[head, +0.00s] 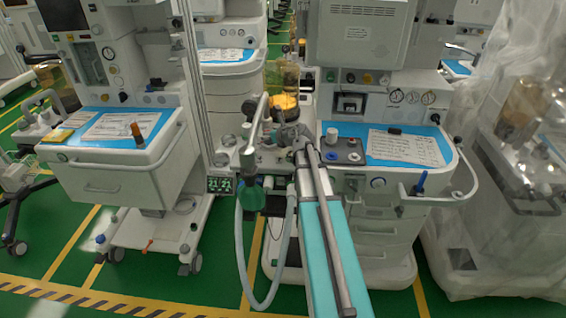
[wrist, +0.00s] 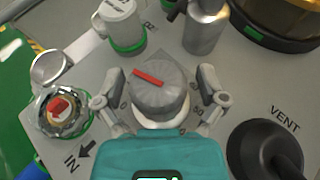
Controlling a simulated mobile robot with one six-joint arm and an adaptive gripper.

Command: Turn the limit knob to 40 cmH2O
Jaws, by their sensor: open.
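The limit knob (wrist: 162,92) is a grey ribbed knob with a red pointer mark, on a white collar on the grey panel. The red mark lies on the top, running slightly down to the right. My gripper (wrist: 161,78) is open, with one finger on each side of the knob and visible gaps between. The scale numbers around the knob are mostly hidden by my fingers and the knob, so the setting cannot be read. In the head view my gripper (head: 290,134) is over the cart's left part, and my arm hides the knob.
A hose (head: 243,265) hangs below the cart. A blue tray surface (head: 430,150) lies right.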

